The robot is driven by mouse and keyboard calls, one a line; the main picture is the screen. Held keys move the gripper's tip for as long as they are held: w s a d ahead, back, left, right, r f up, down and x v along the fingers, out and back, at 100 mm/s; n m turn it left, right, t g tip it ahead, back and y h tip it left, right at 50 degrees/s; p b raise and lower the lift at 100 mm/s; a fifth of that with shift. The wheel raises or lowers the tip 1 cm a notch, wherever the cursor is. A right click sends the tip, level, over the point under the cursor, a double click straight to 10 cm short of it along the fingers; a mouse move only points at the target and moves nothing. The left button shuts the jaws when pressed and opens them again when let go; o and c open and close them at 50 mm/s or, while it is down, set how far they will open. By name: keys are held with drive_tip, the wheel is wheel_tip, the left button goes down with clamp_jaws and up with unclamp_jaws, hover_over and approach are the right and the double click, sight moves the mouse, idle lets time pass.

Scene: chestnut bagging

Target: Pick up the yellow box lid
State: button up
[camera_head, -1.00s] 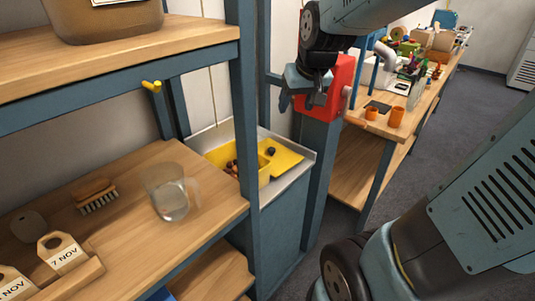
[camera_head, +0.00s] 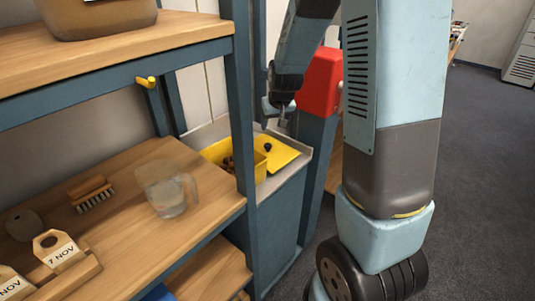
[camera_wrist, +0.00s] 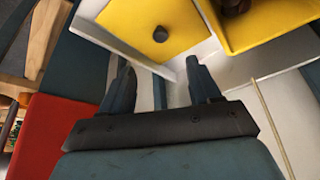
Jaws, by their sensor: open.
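The yellow lid (camera_head: 281,155) lies flat on the grey counter, with a small dark round knob on it. It also shows at the top of the wrist view (camera_wrist: 150,22). It is right beside the yellow box (camera_head: 246,160), which holds brown chestnuts; the box's corner shows in the wrist view (camera_wrist: 262,22). My gripper (camera_head: 277,112) is above the back of the counter, apart from the lid. In the wrist view its two fingers (camera_wrist: 162,78) are spread with nothing between them, and the lid is beyond the fingertips.
A blue shelf post (camera_head: 240,110) stands close left of the counter. A red block (camera_head: 319,82) on a blue post is close right of my gripper. The shelf holds a clear jug (camera_head: 167,190) and a brush (camera_head: 91,193). Open floor lies at right.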

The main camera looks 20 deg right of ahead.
approach(268, 145)
drive_tip(key=x, duration=0.2)
drive_tip(key=shift+d+f, duration=0.1)
drive_tip(key=shift+f, duration=0.25)
drive_tip(key=shift+w+x, duration=0.2)
drive_tip(key=shift+x, duration=2.9)
drive_tip(key=shift+r, duration=0.1)
clamp_jaws()
